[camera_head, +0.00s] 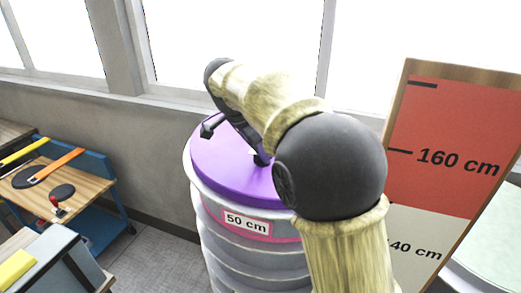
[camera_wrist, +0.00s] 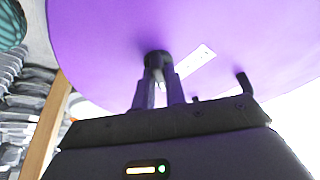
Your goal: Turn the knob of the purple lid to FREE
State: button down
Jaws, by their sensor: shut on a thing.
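The purple lid (camera_head: 222,165) sits on top of a ribbed, pale drum (camera_head: 245,260) with a "50 cm" label. In the wrist view the lid (camera_wrist: 100,45) fills the upper part. My gripper (camera_wrist: 159,76) is shut on a small black knob (camera_wrist: 157,57) on the lid. A white label strip (camera_wrist: 195,65) lies on the lid beside the knob; its lettering is unreadable. In the head view my arm reaches over the lid and hides much of its right side, and the knob's setting cannot be told.
A red and cream height board (camera_head: 440,150) stands to the right, by a pale green-topped drum (camera_head: 490,240). A wooden bench (camera_head: 90,185) with tools is at left. Windows (camera_head: 235,45) run behind. Grey floor (camera_head: 150,260) is clear between bench and drum.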

jog(key=c, duration=1.4)
grip_release()
jog(key=shift+c, duration=0.2)
jog(key=shift+r, duration=0.1)
jog(key=p+v, duration=0.1)
jog(key=v, duration=1.6)
jog(key=shift+w, duration=0.15)
